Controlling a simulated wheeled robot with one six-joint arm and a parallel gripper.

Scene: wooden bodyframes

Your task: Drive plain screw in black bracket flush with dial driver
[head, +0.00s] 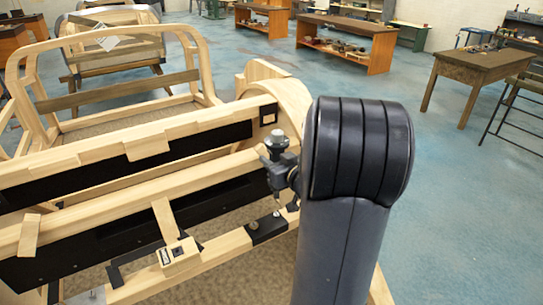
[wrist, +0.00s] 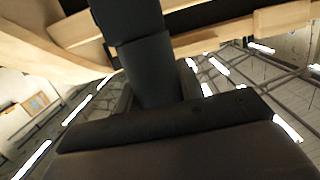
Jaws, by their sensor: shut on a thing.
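The black bracket (head: 268,230) lies on the pale wooden rail at the lower middle of the head view. Small screw heads seem to show on it, but I cannot tell which is the plain screw or how far it stands out. My gripper (head: 281,172) is shut on the dial driver (head: 276,141), a dark grey tool with a round top, held roughly upright above the bracket. Its thin tip points down near the bracket's right part; I cannot tell whether it touches a screw. In the wrist view the driver's dark body (wrist: 148,65) stands between the fingers.
The wooden bodyframe (head: 120,150) with black panels fills the left side. A small wooden block (head: 178,255) with dark and light parts sits on the rail left of the bracket. My arm blocks the view to the right. Workbenches (head: 345,45) stand far back across open blue floor.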

